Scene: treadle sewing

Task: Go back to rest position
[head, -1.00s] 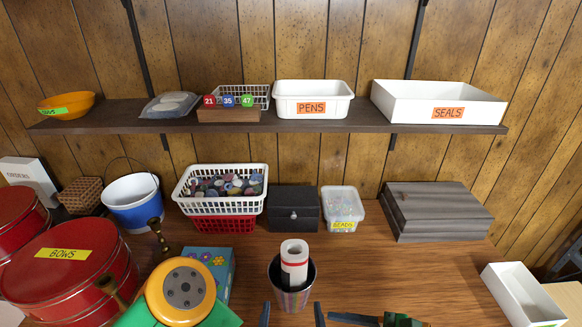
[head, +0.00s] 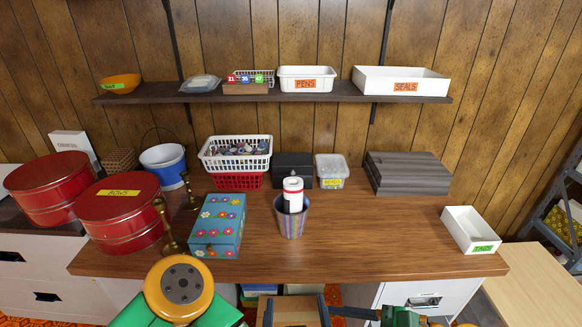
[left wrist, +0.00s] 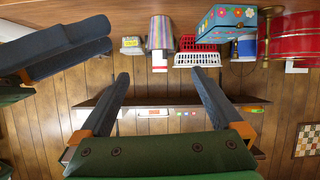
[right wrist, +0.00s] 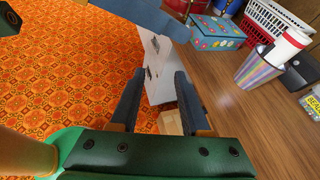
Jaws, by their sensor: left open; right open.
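My left gripper (head: 295,312) is at the bottom of the head view, in front of the table's front edge. Its two dark blue fingers are apart with nothing between them, as the left wrist view (left wrist: 163,88) also shows. My right gripper (right wrist: 157,88) is open and empty in the right wrist view. In the head view only part of it shows at the bottom, right of the left gripper. Both grippers are clear of the wooden table (head: 370,235). A striped cup (head: 291,222) with a white and red roll (head: 293,190) in it stands on the table.
A flowered box (head: 218,225), red tins (head: 120,225), a white basket (head: 235,147), a dark box (head: 293,165) and a white tags tray (head: 470,230) stand on the table. A shelf (head: 300,95) holds bins above. A wooden stool (head: 293,308) is below the left gripper.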

